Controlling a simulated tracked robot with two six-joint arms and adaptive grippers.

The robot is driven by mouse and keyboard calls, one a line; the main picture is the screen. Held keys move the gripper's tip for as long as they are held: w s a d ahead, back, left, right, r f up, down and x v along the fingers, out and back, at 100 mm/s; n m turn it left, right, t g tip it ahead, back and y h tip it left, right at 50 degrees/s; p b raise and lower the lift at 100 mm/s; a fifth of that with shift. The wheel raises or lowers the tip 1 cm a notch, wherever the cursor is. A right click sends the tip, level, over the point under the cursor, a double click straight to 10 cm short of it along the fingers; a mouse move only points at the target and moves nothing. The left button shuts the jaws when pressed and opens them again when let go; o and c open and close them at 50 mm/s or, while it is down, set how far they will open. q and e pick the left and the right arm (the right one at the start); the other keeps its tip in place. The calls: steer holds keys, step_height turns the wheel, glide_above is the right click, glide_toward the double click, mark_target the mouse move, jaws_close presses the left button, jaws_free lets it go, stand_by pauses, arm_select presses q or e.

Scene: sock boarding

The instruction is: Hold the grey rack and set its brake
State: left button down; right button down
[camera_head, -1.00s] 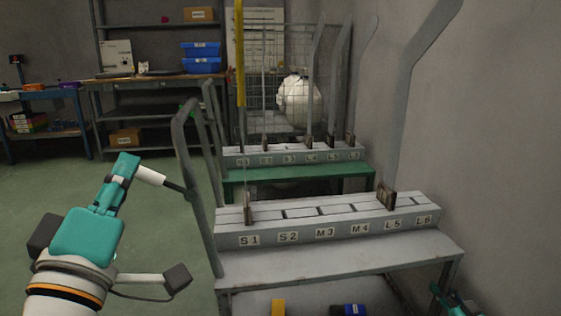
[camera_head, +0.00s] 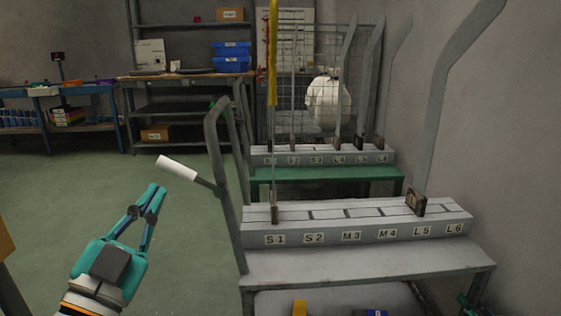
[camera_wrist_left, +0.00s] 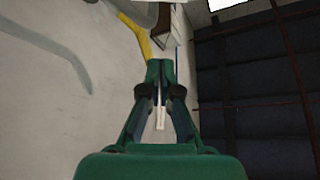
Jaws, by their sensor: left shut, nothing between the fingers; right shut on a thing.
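The grey rack (camera_head: 365,263) stands in front, with a row of labels from S1 to L6 and a bare shelf below. A lever with a white handle (camera_head: 178,167) sticks out to the left from its left upright and slants up to its free end. My left gripper (camera_head: 154,189) is shut and empty, below and left of the handle and apart from it. Its fingertips also meet in the left wrist view (camera_wrist_left: 160,70). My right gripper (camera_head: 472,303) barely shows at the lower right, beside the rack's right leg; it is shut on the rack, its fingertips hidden.
A wall closes the right side. Shelving (camera_head: 185,105) and a blue table (camera_head: 100,90) stand at the back. The green floor at left is clear.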

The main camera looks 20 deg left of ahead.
mark_target(173, 169)
arm_select(q)
steer(key=w, duration=0.3)
steer(key=w+a+r, duration=0.1)
steer(key=w, duration=0.2)
steer(key=w+r, duration=0.1)
steer(key=w, duration=0.2)
steer(key=shift+w+a, duration=0.1)
steer(key=shift+a, duration=0.25)
steer(key=shift+a+f, duration=0.3)
steer(key=shift+f, duration=0.2)
steer(key=shift+f, duration=0.1)
